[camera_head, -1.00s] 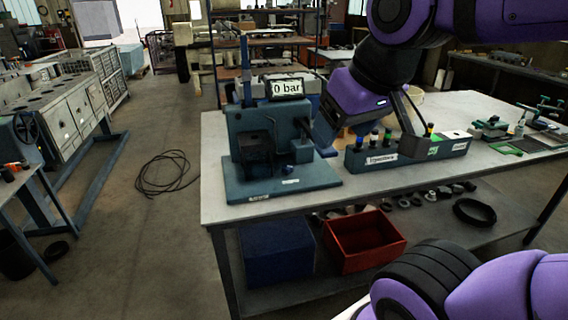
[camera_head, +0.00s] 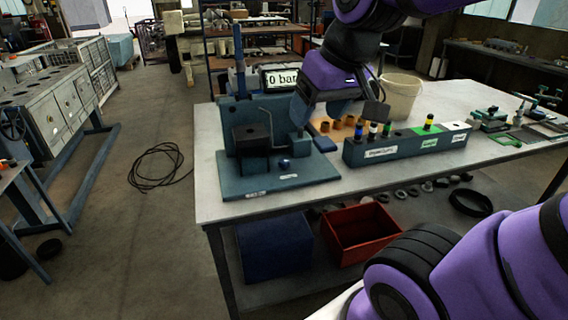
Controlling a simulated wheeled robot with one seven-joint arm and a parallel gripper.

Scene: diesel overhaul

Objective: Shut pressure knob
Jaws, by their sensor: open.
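The blue-green pressure test stand (camera_head: 268,112) stands on the left end of the bench. Its display (camera_head: 283,78) reads 0 bar, its right edge covered by my arm. A small dark blue knob-like part (camera_head: 284,163) sits low at the front of the stand's base; I cannot tell for sure that it is the pressure knob. My gripper (camera_head: 342,110) is open, pointing down at the right side of the stand, above the bench. It appears empty. It hides part of the stand's right side, so any contact there cannot be told.
A labelled grey-blue rack (camera_head: 405,147) with several coloured-top parts stands close to the right of my gripper. A pale bucket (camera_head: 400,97) stands behind it. A red bin (camera_head: 362,232) and a blue bin (camera_head: 273,247) sit on the lower shelf. The bench's front left strip is clear.

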